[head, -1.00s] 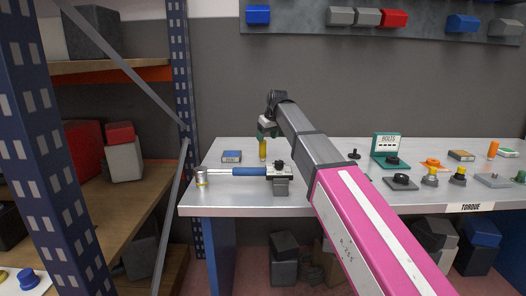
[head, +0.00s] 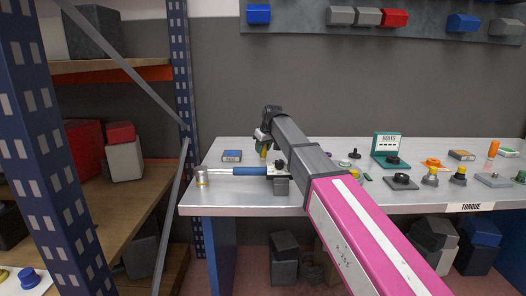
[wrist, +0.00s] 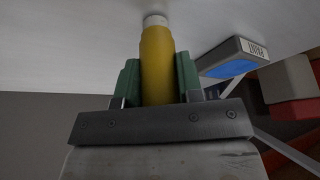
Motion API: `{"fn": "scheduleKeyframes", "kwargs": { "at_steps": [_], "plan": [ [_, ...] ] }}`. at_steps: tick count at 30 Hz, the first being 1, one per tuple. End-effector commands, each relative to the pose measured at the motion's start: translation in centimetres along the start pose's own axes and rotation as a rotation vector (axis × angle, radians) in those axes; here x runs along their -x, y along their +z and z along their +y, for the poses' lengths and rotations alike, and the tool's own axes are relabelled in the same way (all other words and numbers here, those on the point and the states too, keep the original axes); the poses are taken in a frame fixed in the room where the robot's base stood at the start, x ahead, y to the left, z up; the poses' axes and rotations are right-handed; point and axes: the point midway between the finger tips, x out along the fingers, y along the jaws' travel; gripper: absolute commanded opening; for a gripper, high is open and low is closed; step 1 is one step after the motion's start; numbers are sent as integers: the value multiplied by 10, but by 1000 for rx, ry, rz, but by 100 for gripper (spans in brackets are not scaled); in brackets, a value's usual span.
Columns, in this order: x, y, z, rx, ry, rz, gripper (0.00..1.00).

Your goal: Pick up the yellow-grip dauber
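The yellow-grip dauber (head: 263,152) stands upright near the back left of the workbench, its upper part hidden by my gripper in the head view. In the wrist view the dauber (wrist: 157,60) is a yellow cylinder with a white far end against the pale bench top. My gripper (head: 262,141) has come down over it from above. In the wrist view, the green fingers of my gripper (wrist: 158,78) lie one on each side of the yellow grip, with no gap visible, so they look shut on it.
A blue-topped paint box (head: 232,156) sits left of the dauber and also shows in the wrist view (wrist: 232,58). A shelf upright (head: 181,80) rises at the left.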

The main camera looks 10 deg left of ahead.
Motion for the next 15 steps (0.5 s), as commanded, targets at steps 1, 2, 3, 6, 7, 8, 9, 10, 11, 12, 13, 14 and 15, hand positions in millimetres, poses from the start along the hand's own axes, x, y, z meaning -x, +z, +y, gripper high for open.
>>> {"fn": "scheduleKeyframes", "kwargs": {
  "at_steps": [1,2,3,6,7,8,9,10,11,12,13,14,15],
  "plan": [
    [0,0,0,0,0,0,10],
    [0,0,0,0,0,0,10],
    [0,0,0,0,0,0,10],
    [0,0,0,0,0,0,10],
    [0,0,0,0,0,0,10],
    [0,0,0,0,0,0,10],
    [0,0,0,0,0,0,10],
    [1,0,0,0,0,0,10],
    [1,0,0,0,0,0,10],
    [2,-1,0,0,0,0,10],
    [3,-2,0,0,0,0,10],
    [5,-2,0,0,0,1,10],
    [7,-3,0,0,0,1,10]
  ]
}}
